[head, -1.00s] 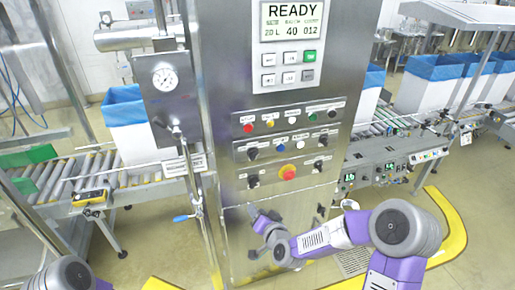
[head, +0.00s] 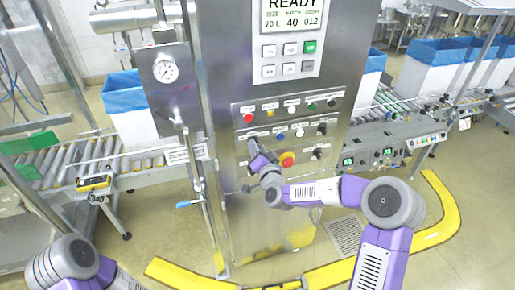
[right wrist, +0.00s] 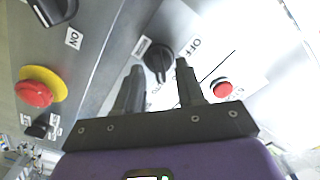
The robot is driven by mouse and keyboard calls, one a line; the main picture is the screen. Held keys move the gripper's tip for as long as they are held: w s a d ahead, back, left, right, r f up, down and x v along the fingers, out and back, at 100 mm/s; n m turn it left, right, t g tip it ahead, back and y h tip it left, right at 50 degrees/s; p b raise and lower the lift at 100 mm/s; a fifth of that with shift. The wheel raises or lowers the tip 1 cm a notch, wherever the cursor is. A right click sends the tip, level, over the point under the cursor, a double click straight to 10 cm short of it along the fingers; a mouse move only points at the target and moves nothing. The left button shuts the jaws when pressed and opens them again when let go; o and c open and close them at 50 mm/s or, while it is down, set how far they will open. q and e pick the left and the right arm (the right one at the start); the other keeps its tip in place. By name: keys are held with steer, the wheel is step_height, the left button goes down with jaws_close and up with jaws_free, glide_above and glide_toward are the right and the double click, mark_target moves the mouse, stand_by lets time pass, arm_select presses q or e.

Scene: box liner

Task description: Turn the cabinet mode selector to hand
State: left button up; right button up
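A black selector knob (right wrist: 158,58) shows in the right wrist view on a pale label plate. "OFF" is printed beside it, and other lettering is partly hidden by a finger. I cannot tell for sure which position the knob points to. My right gripper (right wrist: 159,68) is open, with its two fingertips on either side of the knob in the picture; contact cannot be made out. In the head view my right gripper (head: 254,148) is at the left of the middle control row on the steel cabinet (head: 268,205), covering the knob there. My left gripper is out of view.
A red emergency stop on a yellow base (head: 288,160) sits close right of and below my right gripper. A red button (right wrist: 222,88) and another black selector (right wrist: 52,10) are nearby. A valve pipe with a blue handle (head: 184,204) stands left of the cabinet.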

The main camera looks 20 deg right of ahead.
steer(key=shift+c, duration=0.4)
jaws_close()
steer(key=shift+a+n+b, duration=0.1)
steer(key=shift+n+b, duration=4.2)
steer(key=shift+b, duration=0.3)
